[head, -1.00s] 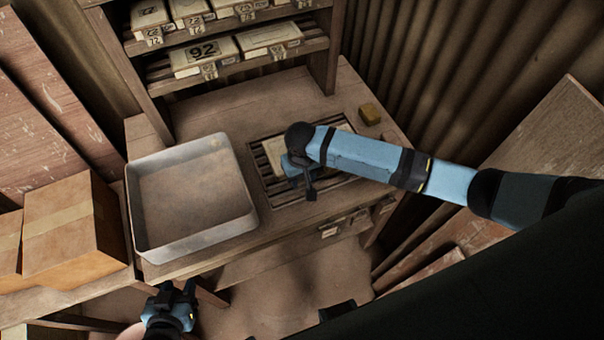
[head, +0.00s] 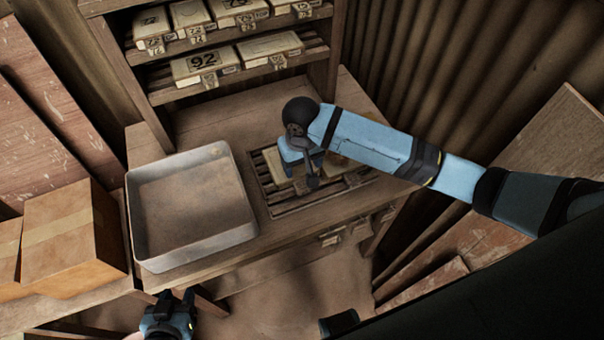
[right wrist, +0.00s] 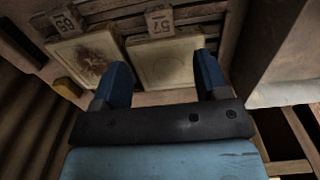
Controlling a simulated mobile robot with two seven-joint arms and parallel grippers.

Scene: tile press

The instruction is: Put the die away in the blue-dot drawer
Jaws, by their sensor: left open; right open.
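Two pale square blocks with number tags lie on the slatted rack (head: 290,208). In the right wrist view one block has a dark brown patterned face (right wrist: 90,58) and the other a faint circle (right wrist: 168,62). I cannot tell for sure which is the die. My right gripper (head: 300,167) is open above the rack; its fingers (right wrist: 162,75) show in front of the blocks, with nothing held. My left gripper (head: 177,296) is open and empty below the bench front.
A grey metal tray (head: 138,225) stands left of the rack. Shelves (head: 240,78) of numbered blocks stand behind. A yellowish block (right wrist: 68,88) lies beside the rack. Cardboard boxes (head: 70,235) are at left; a corrugated wall is at right.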

